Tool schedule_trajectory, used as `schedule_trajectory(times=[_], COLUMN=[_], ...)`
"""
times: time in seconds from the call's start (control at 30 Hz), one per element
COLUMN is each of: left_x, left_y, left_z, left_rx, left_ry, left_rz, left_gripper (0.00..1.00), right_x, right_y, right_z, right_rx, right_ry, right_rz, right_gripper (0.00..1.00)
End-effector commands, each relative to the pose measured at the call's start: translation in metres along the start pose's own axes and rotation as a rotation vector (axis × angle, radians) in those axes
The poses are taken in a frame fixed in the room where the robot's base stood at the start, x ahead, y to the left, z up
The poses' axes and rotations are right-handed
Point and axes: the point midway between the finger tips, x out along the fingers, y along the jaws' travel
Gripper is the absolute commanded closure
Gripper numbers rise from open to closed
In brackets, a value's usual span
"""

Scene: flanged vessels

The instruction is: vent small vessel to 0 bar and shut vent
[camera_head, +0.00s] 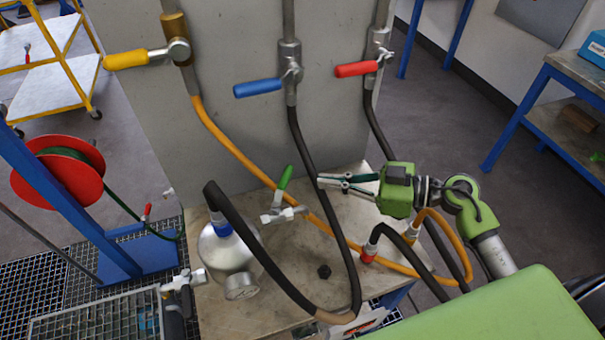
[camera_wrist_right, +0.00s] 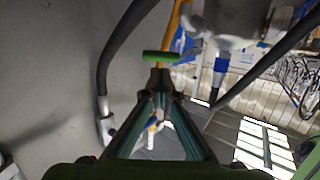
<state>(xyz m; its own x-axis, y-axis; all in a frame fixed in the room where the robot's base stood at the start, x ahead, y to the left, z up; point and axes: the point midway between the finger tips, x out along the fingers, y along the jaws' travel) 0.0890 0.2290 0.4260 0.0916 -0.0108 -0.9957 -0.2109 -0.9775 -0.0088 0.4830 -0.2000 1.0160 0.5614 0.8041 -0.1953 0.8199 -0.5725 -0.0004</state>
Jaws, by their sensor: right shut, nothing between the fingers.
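The small metal vessel (camera_head: 226,252) stands on the worktop, with a black hose on its blue-collared top. Its round gauge (camera_head: 241,286) faces up at the front; the reading is too small to make out. A small valve (camera_head: 284,214) beside the vessel has a green lever (camera_head: 285,177) pointing up. My right gripper (camera_head: 322,181) is shut and empty, to the right of the green lever. In the right wrist view the shut fingertips (camera_wrist_right: 157,80) point at the green lever (camera_wrist_right: 163,57); I cannot tell whether they touch it. My left gripper is not in view.
Yellow (camera_head: 126,60), blue (camera_head: 257,88) and red (camera_head: 356,69) levers stick out left from pipes on the grey panel. Black and orange hoses (camera_head: 240,157) cross the worktop (camera_head: 212,296) near my right gripper. A red hose reel (camera_head: 60,178) stands left.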

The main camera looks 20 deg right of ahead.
Motion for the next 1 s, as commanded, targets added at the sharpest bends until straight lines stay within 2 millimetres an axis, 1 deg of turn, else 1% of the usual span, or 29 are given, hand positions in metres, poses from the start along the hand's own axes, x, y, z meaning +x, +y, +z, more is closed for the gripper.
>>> schedule_trajectory(times=[0.03, 0.1, 0.2, 0.33, 0.5, 1.0], left_x=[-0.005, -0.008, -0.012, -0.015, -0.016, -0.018], left_y=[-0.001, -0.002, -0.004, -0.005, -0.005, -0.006], left_z=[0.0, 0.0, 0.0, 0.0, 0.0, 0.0], left_rx=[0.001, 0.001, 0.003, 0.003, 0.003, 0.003], left_ry=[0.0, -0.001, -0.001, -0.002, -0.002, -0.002], left_rz=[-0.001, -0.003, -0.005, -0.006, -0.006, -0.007], left_gripper=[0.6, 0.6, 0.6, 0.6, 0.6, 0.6], right_x=[0.011, 0.025, 0.041, 0.055, 0.063, 0.064], right_y=[0.001, 0.001, 0.001, 0.001, 0.0, 0.002], right_z=[-0.004, -0.004, -0.004, -0.002, 0.0, -0.001], right_rx=[0.001, 0.001, 0.002, 0.001, 0.0, -0.006], right_ry=[0.005, 0.005, 0.005, 0.002, 0.0, -0.002], right_rz=[0.001, 0.0, 0.001, 0.001, 0.001, -0.024], right_gripper=[1.0, 1.0, 1.0, 1.0, 1.0, 1.0])
